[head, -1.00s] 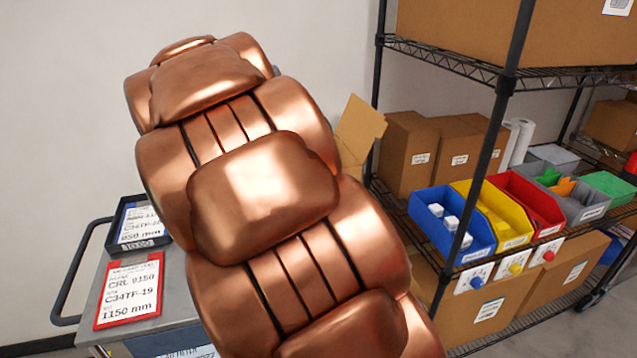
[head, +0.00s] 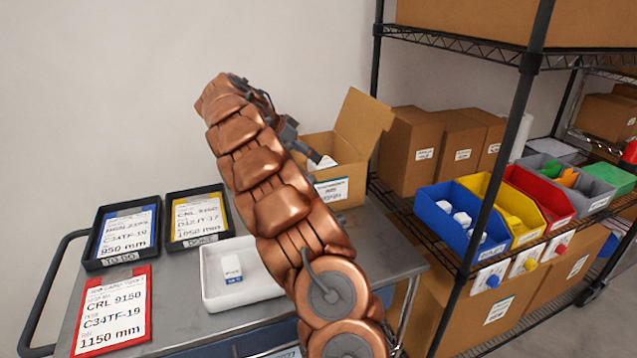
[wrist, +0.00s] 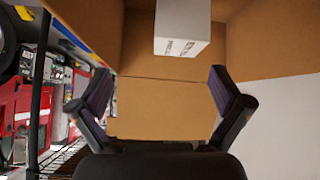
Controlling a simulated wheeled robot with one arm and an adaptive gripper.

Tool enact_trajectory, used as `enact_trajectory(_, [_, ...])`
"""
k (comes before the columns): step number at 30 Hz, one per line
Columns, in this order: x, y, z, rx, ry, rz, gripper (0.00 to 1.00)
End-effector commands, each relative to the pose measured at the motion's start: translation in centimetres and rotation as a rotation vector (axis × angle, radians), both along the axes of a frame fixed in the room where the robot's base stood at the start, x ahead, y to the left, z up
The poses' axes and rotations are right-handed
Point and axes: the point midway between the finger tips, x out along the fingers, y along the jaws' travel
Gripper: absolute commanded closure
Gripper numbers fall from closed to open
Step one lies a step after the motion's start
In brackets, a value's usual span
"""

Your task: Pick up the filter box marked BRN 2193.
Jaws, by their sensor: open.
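My gripper (head: 305,143) is over the open cardboard carton (head: 333,191) at the back right of the cart. In the wrist view my gripper (wrist: 162,88) is open, with nothing between its fingers. A white box (wrist: 182,28) with small dark print is inside the carton, beyond the fingertips and apart from them. It also shows as a white shape in the head view (head: 323,163), partly hidden by my gripper and the carton wall. Another white box (head: 232,267) with a blue label stands in a white tray (head: 212,288). I cannot read BRN 2193 on either.
The grey cart (head: 180,320) carries two black trays of cards, one blue-edged (head: 124,231), one yellow-edged (head: 199,216), and a red-framed card (head: 112,312). A wire shelf with a black post (head: 500,150) and coloured bins (head: 463,215) stands close to the carton's right.

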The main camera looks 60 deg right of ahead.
Motion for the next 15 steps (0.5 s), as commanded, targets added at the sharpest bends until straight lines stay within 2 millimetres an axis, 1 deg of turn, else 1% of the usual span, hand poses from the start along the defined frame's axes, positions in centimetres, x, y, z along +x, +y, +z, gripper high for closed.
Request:
enact_trajectory(1, [0.1, -1.0, -0.9, -0.013, -0.020, -0.020, 0.00])
enact_trajectory(3, [0.1, -1.9, -1.4, -0.027, -0.043, -0.045, 0.00])
enact_trajectory(8, [-0.2, -3.3, -2.2, -0.043, -0.074, -0.081, 0.00])
enact_trajectory(11, [-0.6, -4.0, -2.5, -0.048, -0.079, -0.093, 0.00])
enact_trajectory(15, [-1.2, -4.9, -3.3, -0.049, -0.078, -0.096, 0.00])
